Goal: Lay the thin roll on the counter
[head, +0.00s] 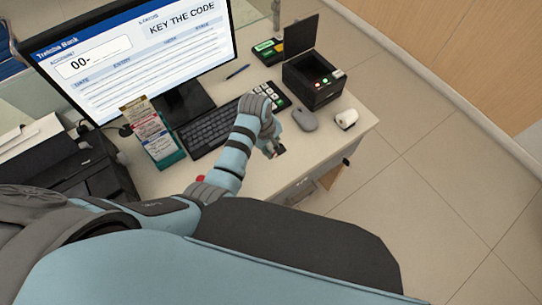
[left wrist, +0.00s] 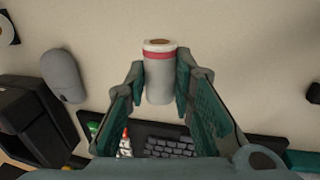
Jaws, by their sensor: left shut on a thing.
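The thin roll (left wrist: 160,80) is pale grey-white with a red band near one end and a brown core. In the left wrist view it sits between the two teal-padded fingers of my left gripper (left wrist: 161,82), which is shut on it. In the head view my left gripper (head: 275,151) is over the front part of the counter (head: 245,178), in front of the keyboard; the roll is mostly hidden there. I cannot tell whether the roll touches the counter. My right gripper is not in view.
A grey mouse (head: 304,118) and a white roll (head: 346,119) lie right of the gripper. A black box device (head: 313,80), keyboard (head: 208,130), monitor (head: 130,50) and teal leaflet stand (head: 158,140) are behind. Bare counter runs along the front edge.

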